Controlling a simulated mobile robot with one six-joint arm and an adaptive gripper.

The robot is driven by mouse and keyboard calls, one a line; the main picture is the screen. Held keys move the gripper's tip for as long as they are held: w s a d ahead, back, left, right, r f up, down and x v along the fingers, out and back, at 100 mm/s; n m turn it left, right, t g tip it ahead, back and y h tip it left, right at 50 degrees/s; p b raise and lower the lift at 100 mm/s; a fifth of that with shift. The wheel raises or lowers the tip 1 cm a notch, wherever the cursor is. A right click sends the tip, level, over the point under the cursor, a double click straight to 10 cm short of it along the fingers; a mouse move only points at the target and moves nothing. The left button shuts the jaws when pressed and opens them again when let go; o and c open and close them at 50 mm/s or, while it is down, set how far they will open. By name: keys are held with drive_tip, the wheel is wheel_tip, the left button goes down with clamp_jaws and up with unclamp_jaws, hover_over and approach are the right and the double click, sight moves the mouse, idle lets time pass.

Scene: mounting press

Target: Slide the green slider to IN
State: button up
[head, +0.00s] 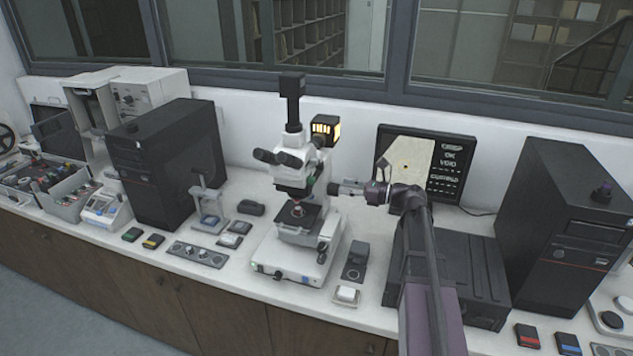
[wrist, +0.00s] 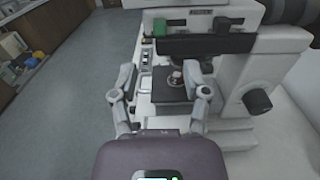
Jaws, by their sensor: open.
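The white microscope (head: 293,177) stands on the bench in the middle of the head view. The green slider appears to be the small green block (wrist: 170,26) on the microscope, at the top of the wrist view, above the left part of a dark bar. I cannot make out the slider in the head view. My gripper (wrist: 161,72) is open, with its two fingers apart and nothing held between them. In the head view my gripper (head: 338,188) is just right of the microscope's upper body. The slider lies beyond the fingertips in the wrist view; contact is not seen.
The microscope stage (head: 298,221) lies below my gripper's height. A dark monitor (head: 448,165) stands behind my arm. A black box (head: 470,275) and a black computer tower (head: 560,220) stand to the right.

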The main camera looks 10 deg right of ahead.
sight(311, 180)
drive_tip(key=x, duration=0.9)
drive_tip(key=shift+a, duration=0.2)
drive_tip(key=shift+c, duration=0.2)
drive_tip(key=shift+w+d, duration=0.1)
drive_tip(key=shift+w, duration=0.05)
clamp_jaws()
